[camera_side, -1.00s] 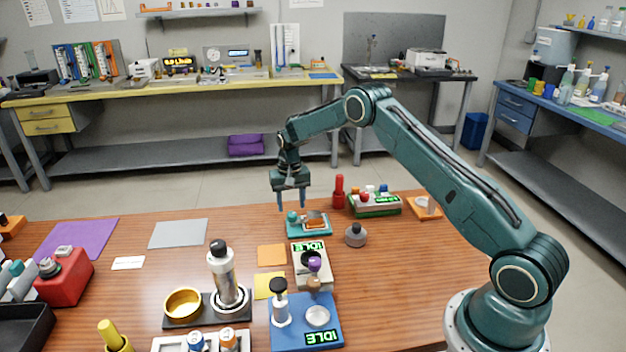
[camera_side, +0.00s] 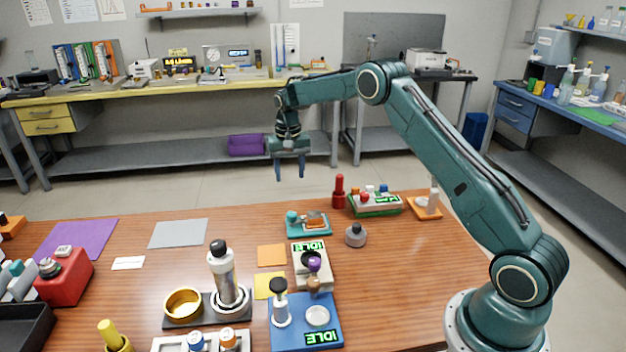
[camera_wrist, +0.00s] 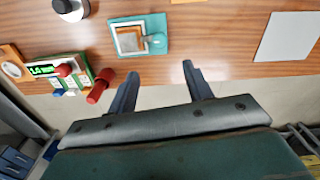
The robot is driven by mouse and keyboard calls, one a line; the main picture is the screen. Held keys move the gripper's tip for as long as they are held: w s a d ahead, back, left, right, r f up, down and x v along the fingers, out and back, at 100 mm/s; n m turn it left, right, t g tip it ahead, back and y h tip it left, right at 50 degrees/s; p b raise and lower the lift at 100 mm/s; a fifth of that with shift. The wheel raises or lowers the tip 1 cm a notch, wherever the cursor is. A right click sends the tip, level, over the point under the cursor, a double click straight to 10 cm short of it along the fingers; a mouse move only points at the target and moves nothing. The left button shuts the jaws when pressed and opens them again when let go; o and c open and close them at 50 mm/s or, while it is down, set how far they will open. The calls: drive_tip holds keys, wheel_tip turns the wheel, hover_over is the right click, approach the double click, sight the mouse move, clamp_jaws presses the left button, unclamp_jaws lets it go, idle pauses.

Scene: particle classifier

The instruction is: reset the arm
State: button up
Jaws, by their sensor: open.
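My gripper (camera_side: 290,173) is open and empty. In the side view it hangs in the air with its fingers pointing down, above and behind the far edge of the wooden table (camera_side: 400,275). The teal block (camera_wrist: 140,37) shows there beyond the fingertips.
A red bottle (camera_side: 339,191) and a green-edged device (camera_side: 375,204) stand right of the teal block. A grey knob-topped weight (camera_side: 356,235) stands nearby. The air around my gripper is clear.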

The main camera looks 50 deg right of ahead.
drive_tip(key=s+a+r+n+t, duration=0.1)
drive_tip(key=s+a+r+n, duration=0.1)
drive_tip(key=s+a+r, duration=0.5)
drive_tip(key=s+a+r+n+t, duration=0.1)
drive_tip(key=s+a+r+t, duration=0.15)
drive_tip(key=s+r, duration=0.9)
drive_tip(key=s+a+n+t, duration=0.1)
drive_tip(key=s+a+n, duration=0.1)
drive_tip(key=s, duration=0.9)
drive_tip(key=s+a+n+t, duration=0.1)
drive_tip(key=s+a, duration=0.4)
drive_tip(key=s, duration=0.6)
drive_tip(key=shift+r+n, duration=0.35)
drive_tip(key=shift+n, duration=0.35)
